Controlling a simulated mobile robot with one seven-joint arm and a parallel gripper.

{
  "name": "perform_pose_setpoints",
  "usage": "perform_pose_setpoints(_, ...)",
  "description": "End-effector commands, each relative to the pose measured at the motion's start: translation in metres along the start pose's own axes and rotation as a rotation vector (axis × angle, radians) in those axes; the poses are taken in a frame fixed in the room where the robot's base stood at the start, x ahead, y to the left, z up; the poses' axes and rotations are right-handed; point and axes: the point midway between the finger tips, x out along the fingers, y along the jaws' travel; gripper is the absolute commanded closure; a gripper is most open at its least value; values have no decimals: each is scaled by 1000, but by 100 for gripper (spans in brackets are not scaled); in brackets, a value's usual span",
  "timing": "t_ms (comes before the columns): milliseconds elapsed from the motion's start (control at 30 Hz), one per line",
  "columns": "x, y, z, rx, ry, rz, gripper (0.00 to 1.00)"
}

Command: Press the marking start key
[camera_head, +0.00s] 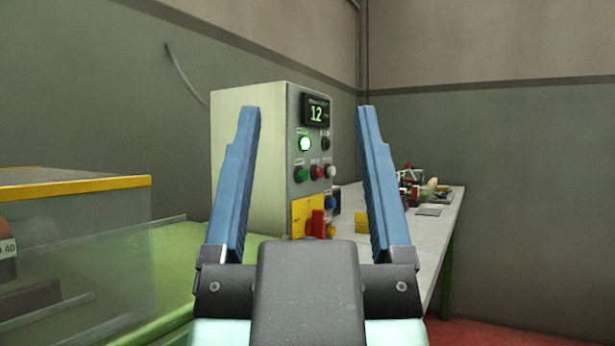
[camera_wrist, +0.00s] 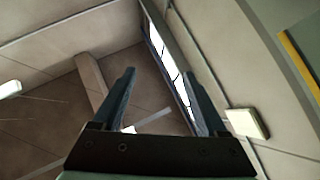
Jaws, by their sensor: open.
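A pale control cabinet (camera_head: 265,140) stands ahead in the head view, with a display (camera_head: 316,110) reading 12. Under the display are a brightly lit lamp (camera_head: 305,144) and a dark round fitting (camera_head: 325,143). Below them sit a green button (camera_head: 301,174), a red button (camera_head: 316,173) and a white button (camera_head: 330,171). A blue button (camera_head: 331,203) is lower. The labels are too small to read, so I cannot tell the marking start key by its text. My gripper (camera_head: 308,112) is open and empty, its blue fingers framing the panel, apart from the buttons.
A red switch (camera_head: 317,224) on a yellow plate sits low on the cabinet. A grey bench (camera_head: 435,232) with small items stands behind right. A clear, yellow-edged guard (camera_head: 75,240) is at left. The wrist view shows ceiling and a window (camera_wrist: 170,65).

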Motion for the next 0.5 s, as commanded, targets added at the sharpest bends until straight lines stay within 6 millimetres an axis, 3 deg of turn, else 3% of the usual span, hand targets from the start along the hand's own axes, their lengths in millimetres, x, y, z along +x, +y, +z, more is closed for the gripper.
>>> perform_pose_setpoints(67,0,0,0,0,0,0,36)
perform_pose_setpoints(400,0,0,0,0,0,0,97)
perform_pose_setpoints(500,0,0,0,0,0,0,100)
